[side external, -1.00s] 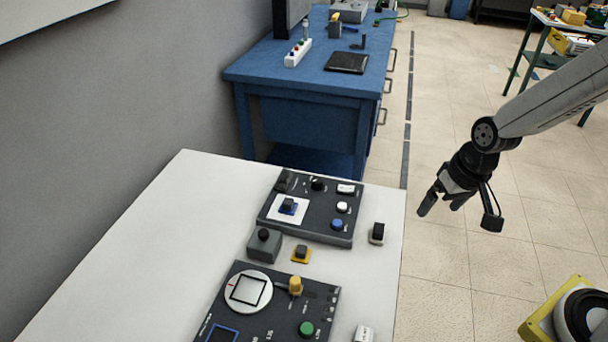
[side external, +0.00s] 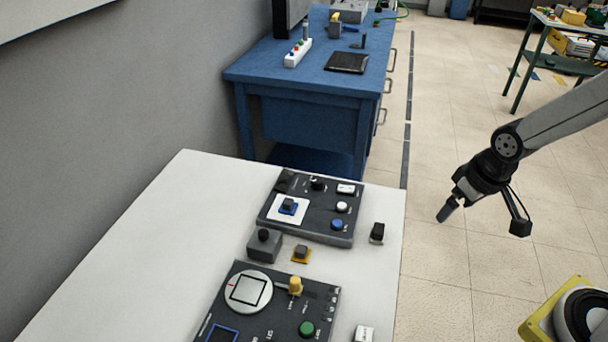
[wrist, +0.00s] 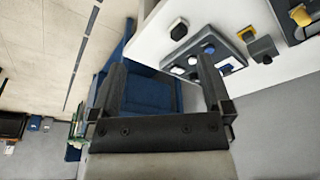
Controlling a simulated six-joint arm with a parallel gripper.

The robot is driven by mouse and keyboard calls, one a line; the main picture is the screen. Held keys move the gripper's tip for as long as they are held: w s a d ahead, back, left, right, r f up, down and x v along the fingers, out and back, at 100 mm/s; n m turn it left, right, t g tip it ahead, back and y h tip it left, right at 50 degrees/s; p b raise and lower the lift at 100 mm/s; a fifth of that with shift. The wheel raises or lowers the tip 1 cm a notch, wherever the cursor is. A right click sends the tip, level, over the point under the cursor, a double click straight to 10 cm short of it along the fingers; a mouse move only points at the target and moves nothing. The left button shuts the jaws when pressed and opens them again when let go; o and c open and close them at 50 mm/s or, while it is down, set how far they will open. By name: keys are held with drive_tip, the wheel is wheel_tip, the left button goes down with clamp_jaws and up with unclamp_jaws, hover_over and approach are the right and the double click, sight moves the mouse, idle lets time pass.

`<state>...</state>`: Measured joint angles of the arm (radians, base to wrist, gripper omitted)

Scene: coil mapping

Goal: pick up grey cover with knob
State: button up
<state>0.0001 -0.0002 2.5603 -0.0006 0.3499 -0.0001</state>
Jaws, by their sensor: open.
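The grey cover with a dark round knob (side external: 264,246) stands on the white table between the two dark panels. In the wrist view the grey cover (wrist: 262,47) shows at the upper right, near the table's edge in the picture. My gripper (side external: 446,213) is off the table's right side, over the floor, well apart from the cover. In the wrist view my gripper (wrist: 160,80) has its two fingers spread wide with nothing between them.
A dark panel (side external: 335,236) with buttons stands behind the cover; another panel (side external: 262,318) with a round white dial lies in front. A small yellow-based block (side external: 301,254) sits right beside the cover. A black block (side external: 377,232) stands near the right edge. The table's left part (side external: 150,250) is clear.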

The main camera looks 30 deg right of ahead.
idle(0.4)
drive_tip(key=c, duration=0.3)
drive_tip(key=shift+w, duration=0.1)
drive_tip(key=n+y, duration=0.4)
drive_tip(key=n, duration=0.8)
approach(263, 232)
drive_tip(key=f, duration=0.1)
drive_tip(key=shift+x, duration=1.65)
drive_tip(key=shift+w+a, duration=0.1)
drive_tip(key=shift+a, duration=0.05)
drive_tip(key=shift+x, duration=2.5)
